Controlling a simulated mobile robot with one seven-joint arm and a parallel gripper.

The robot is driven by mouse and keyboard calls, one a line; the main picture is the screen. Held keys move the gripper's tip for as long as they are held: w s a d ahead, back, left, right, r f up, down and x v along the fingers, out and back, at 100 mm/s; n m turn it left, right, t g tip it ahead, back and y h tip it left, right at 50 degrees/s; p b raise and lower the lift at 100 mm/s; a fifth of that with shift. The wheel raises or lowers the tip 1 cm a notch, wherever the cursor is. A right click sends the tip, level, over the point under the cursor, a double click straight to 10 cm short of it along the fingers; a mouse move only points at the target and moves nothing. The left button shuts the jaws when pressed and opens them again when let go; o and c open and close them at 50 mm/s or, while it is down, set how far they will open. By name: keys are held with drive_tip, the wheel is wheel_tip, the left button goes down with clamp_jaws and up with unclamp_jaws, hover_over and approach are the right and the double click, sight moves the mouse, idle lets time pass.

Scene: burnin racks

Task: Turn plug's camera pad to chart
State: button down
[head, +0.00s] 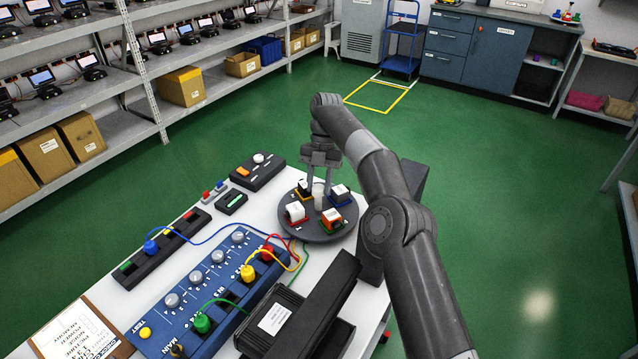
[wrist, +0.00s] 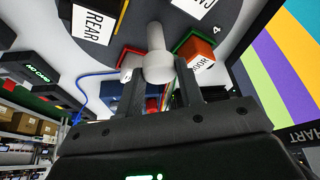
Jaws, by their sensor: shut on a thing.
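A dark round turntable (head: 318,236) stands on the white table's far right corner, with several coloured pads around its rim. A white upright knob (wrist: 158,55) rises from its middle. My gripper (head: 319,182) reaches down from above and is shut on this knob. A striped colour chart (wrist: 285,60) stands at the right. Which pad matches the plug cannot be told.
A black unit (head: 257,172) sits behind. Green floor lies open beyond.

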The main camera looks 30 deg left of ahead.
drive_tip(key=shift+n, duration=0.5)
idle(0.4)
drive_tip(key=c, duration=1)
unclamp_jaws()
drive_tip(key=shift+h, duration=0.3)
drive_tip(key=shift+o, duration=0.2)
